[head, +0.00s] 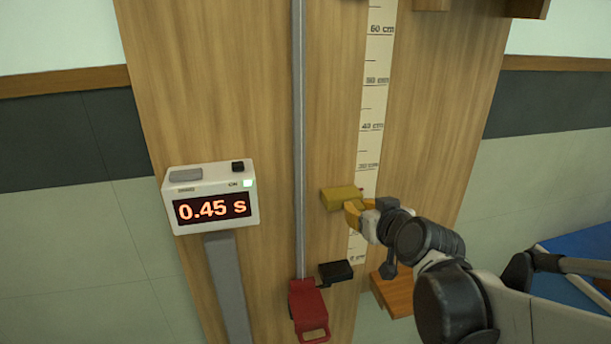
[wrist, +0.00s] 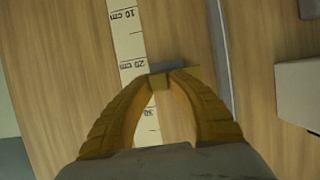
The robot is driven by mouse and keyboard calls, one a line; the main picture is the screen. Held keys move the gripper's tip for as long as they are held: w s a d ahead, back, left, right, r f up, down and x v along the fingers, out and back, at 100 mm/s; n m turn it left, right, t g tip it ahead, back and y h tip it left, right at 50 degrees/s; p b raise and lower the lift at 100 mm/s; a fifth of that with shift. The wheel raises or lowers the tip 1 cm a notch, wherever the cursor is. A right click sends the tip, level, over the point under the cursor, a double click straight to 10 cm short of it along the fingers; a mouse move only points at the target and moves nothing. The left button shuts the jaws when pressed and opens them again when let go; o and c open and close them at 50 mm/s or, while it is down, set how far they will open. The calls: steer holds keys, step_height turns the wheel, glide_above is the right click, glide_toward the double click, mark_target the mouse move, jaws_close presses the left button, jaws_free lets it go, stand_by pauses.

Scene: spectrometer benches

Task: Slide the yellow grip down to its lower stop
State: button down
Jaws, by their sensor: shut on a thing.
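The yellow grip (head: 341,194) is a small olive-yellow block in front of the wooden board, between the grey vertical rail and the ruler strip. My gripper (head: 357,210) reaches it from the lower right, with its yellow fingers closed on it. A small black block (head: 336,271) sits lower down the board, clearly below the grip. I cannot tell whether it is the lower stop.
A red piece (head: 309,312) is at the foot of the grey rail (head: 299,140). A white timer (head: 210,196) reading 0.45 s stands to the left. The ruler strip (head: 373,98) runs behind my gripper. A wooden block (head: 396,294) juts out at the lower right.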

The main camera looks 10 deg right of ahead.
steer(key=shift+s+f, duration=0.1)
steer(key=shift+f, duration=0.15)
steer(key=c, duration=1.3)
jaws_free()
steer(key=shift+o, duration=0.2)
steer(key=v, duration=1.1)
steer(key=shift+s+r, duration=0.25)
steer(key=shift+s, duration=0.1)
steer(key=s+a+f+g+b, duration=0.1)
steer(key=s+f+g+b, duration=0.1)
steer(key=f, duration=0.5)
steer(key=s+a+f+g+b, duration=0.1)
steer(key=s+f+g+b, duration=0.1)
steer(key=f, duration=0.5)
steer(key=s+a+f+g+h+b, duration=0.1)
steer(key=s+f+g+b, duration=0.1)
steer(key=s+f+b, duration=0.2)
step_height(320, 180, down, 3)
steer(key=shift+s+a+f+m+g+b, duration=0.1)
steer(key=shift+s+a+m+g+b, duration=0.25)
steer(key=shift+b, duration=0.55)
